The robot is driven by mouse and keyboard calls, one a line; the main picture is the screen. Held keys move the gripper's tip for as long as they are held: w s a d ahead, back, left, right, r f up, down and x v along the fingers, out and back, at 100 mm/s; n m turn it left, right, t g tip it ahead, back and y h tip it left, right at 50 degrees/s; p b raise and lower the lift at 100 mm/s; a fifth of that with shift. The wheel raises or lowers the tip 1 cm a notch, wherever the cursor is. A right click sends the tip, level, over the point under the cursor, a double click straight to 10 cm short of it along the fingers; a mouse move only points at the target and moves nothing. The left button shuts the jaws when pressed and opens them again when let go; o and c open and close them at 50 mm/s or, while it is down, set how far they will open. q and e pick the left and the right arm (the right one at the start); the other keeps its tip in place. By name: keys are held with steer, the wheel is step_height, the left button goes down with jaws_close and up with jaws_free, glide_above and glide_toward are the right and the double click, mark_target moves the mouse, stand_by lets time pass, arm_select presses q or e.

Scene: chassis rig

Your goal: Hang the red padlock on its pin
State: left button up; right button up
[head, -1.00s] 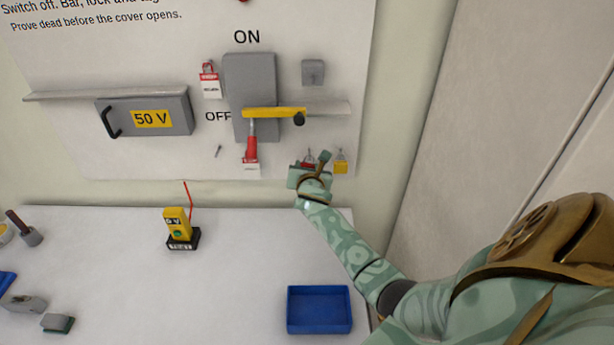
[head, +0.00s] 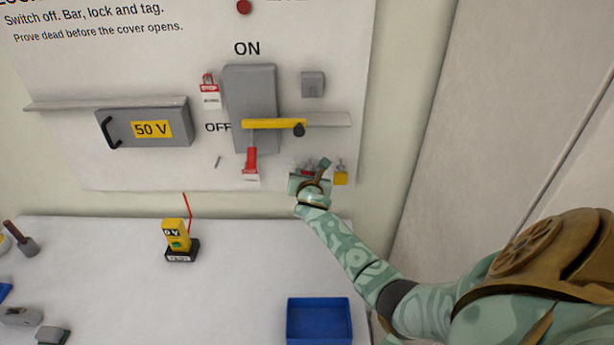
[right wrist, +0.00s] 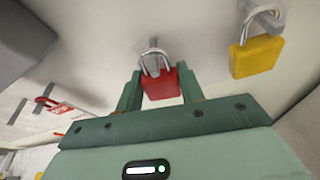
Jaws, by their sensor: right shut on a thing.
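The red padlock (right wrist: 161,84) sits between the two fingers of my right gripper (right wrist: 159,92), which is shut on its body. Its steel shackle points up, and a grey pin (right wrist: 153,48) on the board shows at the shackle loop. The shackle appears to be around the pin, but I cannot tell whether it rests on it. In the head view my right gripper (head: 310,180) is at the lower right of the board and mostly hides the red padlock (head: 307,170). My left gripper is not in view.
A yellow padlock (head: 341,177) hangs on a pin close to the right of my gripper. A red lock with a white tag (head: 250,160) hangs below the yellow bar (head: 274,124). A blue tray (head: 319,320) and a yellow tester (head: 177,236) stand on the table below.

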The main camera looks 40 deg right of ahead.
steer(key=o, duration=1.1)
steer(key=p+v, duration=0.3)
steer(key=v, duration=1.3)
steer(key=shift+s, duration=0.2)
steer(key=shift+a+f, duration=0.1)
steer(key=shift+a, duration=0.05)
